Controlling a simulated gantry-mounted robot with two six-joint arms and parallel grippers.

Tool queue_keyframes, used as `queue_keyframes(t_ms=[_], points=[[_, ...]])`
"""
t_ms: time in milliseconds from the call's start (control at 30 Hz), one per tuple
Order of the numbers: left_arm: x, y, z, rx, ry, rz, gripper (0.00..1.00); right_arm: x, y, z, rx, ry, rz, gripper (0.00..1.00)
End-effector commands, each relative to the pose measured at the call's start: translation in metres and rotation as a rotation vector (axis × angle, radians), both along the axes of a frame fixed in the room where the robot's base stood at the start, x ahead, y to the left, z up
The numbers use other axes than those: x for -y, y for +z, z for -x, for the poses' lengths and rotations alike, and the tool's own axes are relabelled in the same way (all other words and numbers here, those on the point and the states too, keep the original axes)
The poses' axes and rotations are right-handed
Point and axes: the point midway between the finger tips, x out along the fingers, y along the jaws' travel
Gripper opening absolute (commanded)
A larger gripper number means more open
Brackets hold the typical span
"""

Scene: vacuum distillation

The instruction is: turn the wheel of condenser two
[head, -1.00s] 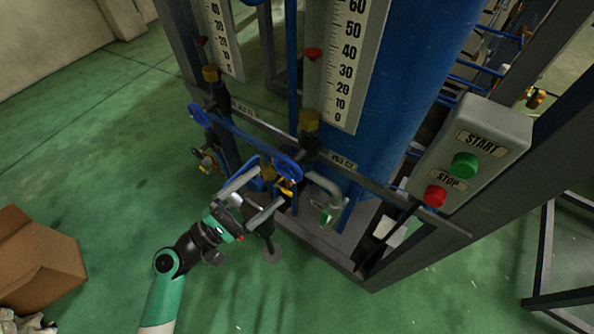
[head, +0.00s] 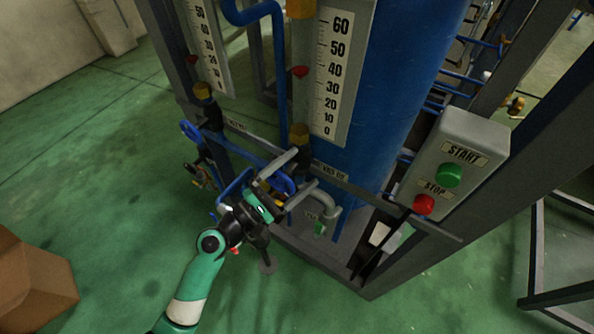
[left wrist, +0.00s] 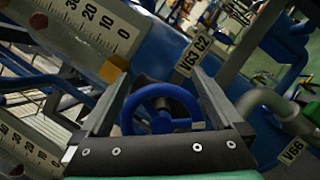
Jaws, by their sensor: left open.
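A blue handwheel (head: 280,183) sits low on the front of the rig, beside a label reading V63 C2 (head: 330,172). In the left wrist view the wheel (left wrist: 160,108) shows nearly face-on, between the two fingers, with the V63 C2 label (left wrist: 192,55) just beyond. My left gripper (head: 304,167) is open, with one finger on each side of the wheel; its fingers also frame the wheel in the left wrist view (left wrist: 161,76). I cannot tell whether they touch the rim. My right gripper is not in view.
A second blue handwheel (head: 190,132) is farther left on the rig. A grey pipe (head: 325,192) and the frame bar lie close to the right finger. A START/STOP box (head: 455,165) stands at right. A cardboard box (head: 35,285) is on the floor at left.

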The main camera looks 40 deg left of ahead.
Motion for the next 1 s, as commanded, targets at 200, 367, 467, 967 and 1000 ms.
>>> queue_keyframes(t_ms=[200,367,467,967,1000], points=[[-0.0001,-0.0002,0.0004,0.0,0.0,0.0,0.87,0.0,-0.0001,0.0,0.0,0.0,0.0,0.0],[-0.0003,-0.0002,0.0004,0.0,0.0,0.0,0.59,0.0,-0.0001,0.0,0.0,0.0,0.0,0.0],[-0.0003,-0.0002,0.0004,0.0,0.0,0.0,0.41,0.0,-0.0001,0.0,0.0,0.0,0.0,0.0],[0.0012,-0.0021,0.0002,-0.022,0.002,-0.117,0.4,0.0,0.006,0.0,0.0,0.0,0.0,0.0],[0.0018,-0.0028,0.0001,-0.026,0.002,-0.143,0.4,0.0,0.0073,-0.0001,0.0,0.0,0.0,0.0]])
